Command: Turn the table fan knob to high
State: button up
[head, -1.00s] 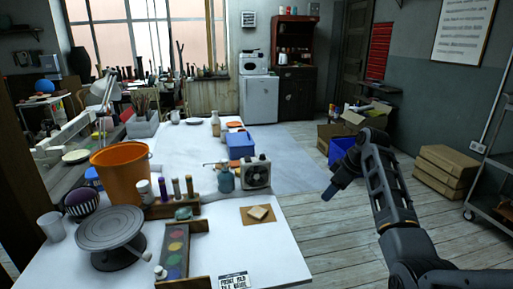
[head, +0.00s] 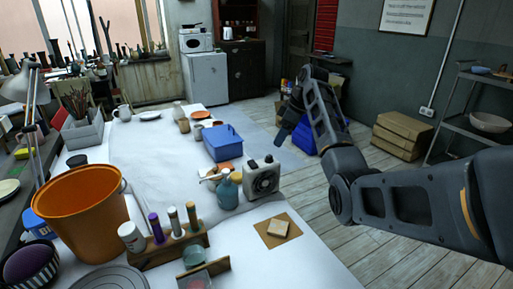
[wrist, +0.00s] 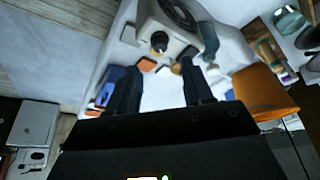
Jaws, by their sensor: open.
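The table fan (head: 261,178) is a small cream box with a round dark grille, standing near the right edge of the white table. In the wrist view the fan (wrist: 181,45) is at the top centre, and its dark knob (wrist: 159,41) sticks out of the casing. The knob's setting cannot be read. My gripper (wrist: 158,67) is open and empty, its two dark fingers apart on either side below the knob, not touching it. In the head view my gripper (head: 282,134) hangs beyond the fan, past the table's right edge.
A teal bottle (head: 228,190) stands close beside the fan. A blue bin (head: 222,147) is behind it, and a board with a pale tile (head: 279,229) is in front. An orange bucket (head: 84,215) and a tube rack (head: 170,250) stand left.

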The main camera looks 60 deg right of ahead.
aim_at(270, 156)
jog(key=shift+p+x, duration=0.5)
jog(key=shift+x, duration=3.35)
jog(key=shift+w, duration=0.1)
jog(key=shift+c, duration=0.4)
grip_shut()
